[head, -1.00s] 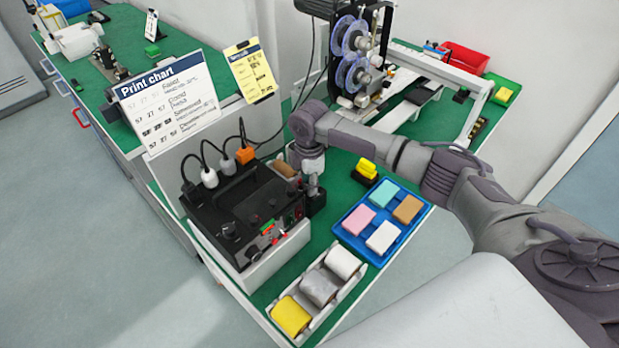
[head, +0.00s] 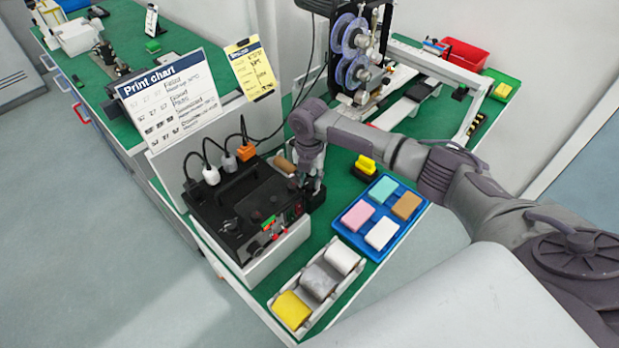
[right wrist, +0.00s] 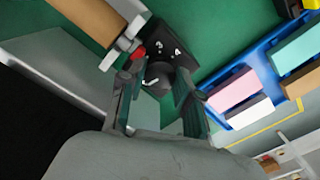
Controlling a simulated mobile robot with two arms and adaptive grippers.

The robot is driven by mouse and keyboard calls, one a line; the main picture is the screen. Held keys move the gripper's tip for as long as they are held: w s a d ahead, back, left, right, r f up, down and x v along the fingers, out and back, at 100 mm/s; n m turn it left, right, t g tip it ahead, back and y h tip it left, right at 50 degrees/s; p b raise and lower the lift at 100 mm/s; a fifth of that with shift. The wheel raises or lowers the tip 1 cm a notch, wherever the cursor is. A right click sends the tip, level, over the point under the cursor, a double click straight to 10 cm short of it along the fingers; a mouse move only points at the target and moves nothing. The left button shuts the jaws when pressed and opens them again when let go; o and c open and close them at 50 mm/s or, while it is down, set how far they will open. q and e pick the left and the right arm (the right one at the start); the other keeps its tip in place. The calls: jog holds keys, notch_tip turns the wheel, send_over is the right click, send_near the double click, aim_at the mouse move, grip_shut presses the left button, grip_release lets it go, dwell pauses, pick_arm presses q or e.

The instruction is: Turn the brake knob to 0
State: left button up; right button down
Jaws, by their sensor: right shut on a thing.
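The brake knob (right wrist: 160,74) is dark, round and has a white mark. It sits on a black box with white numerals on its face, of which 3 and 4 are readable in the right wrist view. In the head view this small black box (head: 315,199) stands at the right end of the black control unit (head: 232,213). My right gripper (right wrist: 158,82) has one finger on each side of the knob and is shut on it. In the head view the right gripper (head: 308,183) largely hides the knob. My left gripper is not in view.
A blue tray (head: 346,231) with several coloured blocks lies right of the box. A white rack (head: 318,327) with three rollers is in front. A brown roller (head: 284,163) lies close behind the gripper. A print chart (head: 170,95) stands at the left. A reel machine (head: 354,60) stands behind.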

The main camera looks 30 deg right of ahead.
aim_at(309, 182)
jog(key=shift+n, duration=1.1)
jog(key=c, duration=0.8)
grip_release()
jog(key=shift+r, duration=0.1)
notch_tip(309, 182, up, 12)
